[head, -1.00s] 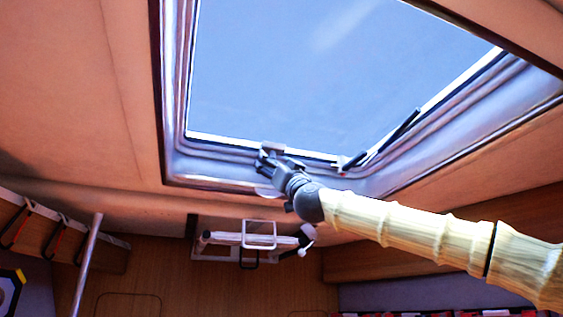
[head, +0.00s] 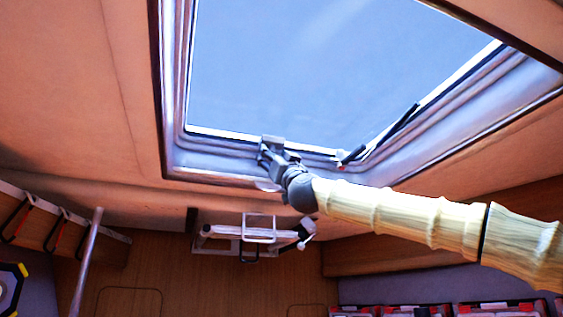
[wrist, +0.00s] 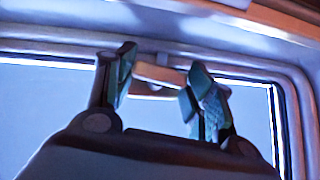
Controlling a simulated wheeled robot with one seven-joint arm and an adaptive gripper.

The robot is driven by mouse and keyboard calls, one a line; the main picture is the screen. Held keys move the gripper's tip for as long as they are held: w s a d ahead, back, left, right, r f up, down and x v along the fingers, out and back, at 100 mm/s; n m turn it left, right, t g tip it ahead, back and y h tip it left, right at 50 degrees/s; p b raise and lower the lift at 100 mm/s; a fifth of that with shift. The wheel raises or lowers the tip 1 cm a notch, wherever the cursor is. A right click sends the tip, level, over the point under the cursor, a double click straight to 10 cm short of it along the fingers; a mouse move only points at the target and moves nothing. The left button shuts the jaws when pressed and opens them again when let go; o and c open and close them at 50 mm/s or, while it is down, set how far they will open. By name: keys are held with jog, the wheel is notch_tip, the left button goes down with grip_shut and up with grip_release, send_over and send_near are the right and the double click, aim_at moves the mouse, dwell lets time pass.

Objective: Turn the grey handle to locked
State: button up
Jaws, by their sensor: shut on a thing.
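The grey handle (head: 272,140) is at the lower frame edge of the roof hatch (head: 290,75) in the head view. My gripper (head: 267,155) reaches up to it from the lower right and is shut on it. In the wrist view, the handle (wrist: 160,75) shows as a pale block between the two dark fingers of my gripper (wrist: 162,65). The fingers hide part of the handle and its base. I cannot read any locked mark.
A black strut (head: 405,125) stands at the hatch's right side, with a small fitting at its lower end. Below are a white folding frame (head: 250,235) on the wood wall and a metal pole (head: 87,260). The ceiling around the hatch is clear.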

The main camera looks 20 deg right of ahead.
jog(key=shift+a+m+t+h+b, duration=0.1)
jog(key=shift+m+t+h+b, duration=0.45)
jog(key=shift+h, duration=1.75)
jog(key=shift+m+g+h, duration=0.25)
jog(key=shift+m+h, duration=0.05)
jog(key=shift+m, duration=0.25)
jog(key=o, duration=0.8)
jog(key=shift+c, duration=0.2)
jog(key=shift+o, duration=1.2)
jog(key=shift+s+d, duration=0.15)
jog(key=shift+d, duration=0.1)
jog(key=shift+a, duration=0.15)
